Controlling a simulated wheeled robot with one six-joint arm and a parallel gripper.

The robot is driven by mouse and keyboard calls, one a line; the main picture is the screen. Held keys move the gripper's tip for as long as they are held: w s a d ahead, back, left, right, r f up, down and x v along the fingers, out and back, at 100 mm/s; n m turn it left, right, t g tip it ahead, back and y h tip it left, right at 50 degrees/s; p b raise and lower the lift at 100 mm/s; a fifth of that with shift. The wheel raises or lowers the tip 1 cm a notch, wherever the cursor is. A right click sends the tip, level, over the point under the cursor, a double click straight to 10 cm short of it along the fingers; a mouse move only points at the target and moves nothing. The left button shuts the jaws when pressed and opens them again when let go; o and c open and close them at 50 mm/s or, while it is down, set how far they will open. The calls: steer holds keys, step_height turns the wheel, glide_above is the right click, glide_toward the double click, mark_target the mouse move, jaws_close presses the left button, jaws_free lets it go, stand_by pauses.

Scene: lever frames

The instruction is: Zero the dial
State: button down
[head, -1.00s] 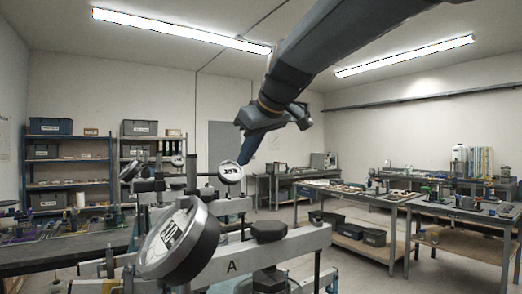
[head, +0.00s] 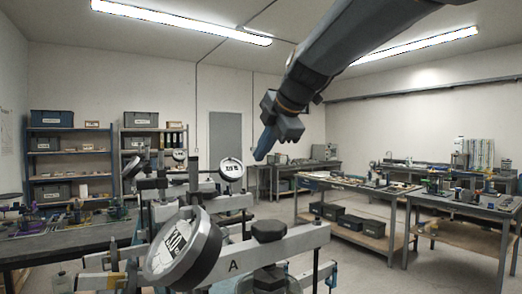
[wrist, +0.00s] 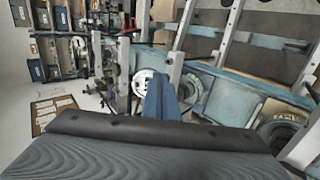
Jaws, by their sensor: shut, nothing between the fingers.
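Several round dial gauges stand on a metal frame. The nearest and largest dial (head: 172,250) is tilted, with a white face and dark rim, beside a bar marked A (head: 300,240). A smaller dial (head: 231,169) stands behind it, and another small dial (head: 180,155) is further back. My gripper (head: 259,157) is shut and empty, with blue fingers pointing down, up and right of the smaller dial in the picture and apart from it. In the wrist view my blue fingers (wrist: 161,97) overlap the edge of a white dial face (wrist: 143,82). Pointer readings are too small to tell.
A dark knob (head: 269,230) sits on the marked bar. Upright posts and crossbars crowd around the dials. A workbench (head: 355,192) with parts on top stands to the right, shelves (head: 68,152) to the left. Open air surrounds my gripper in the head view.

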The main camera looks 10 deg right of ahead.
mark_target(232, 168)
steer(key=b+x, duration=0.2)
steer(key=x, duration=0.5)
steer(key=shift+a, duration=0.1)
stand_by(0.7)
steer(key=shift+w+r+b, duration=0.2)
steer(key=shift+r+b, duration=0.1)
steer(key=shift+b, duration=0.15)
steer(key=shift+w+r, duration=0.25)
steer(key=shift+w+a+r+b, duration=0.1)
steer(key=shift+w+r+b, duration=0.1)
steer(key=shift+w+b, duration=0.1)
steer(key=shift+w+a+r, duration=0.1)
steer(key=shift+w+r, duration=0.05)
steer(key=shift+r, duration=0.1)
steer(key=shift+w+a+r, duration=0.3)
steer(key=shift+a+r, duration=0.05)
steer(key=shift+r, duration=0.1)
stand_by(0.5)
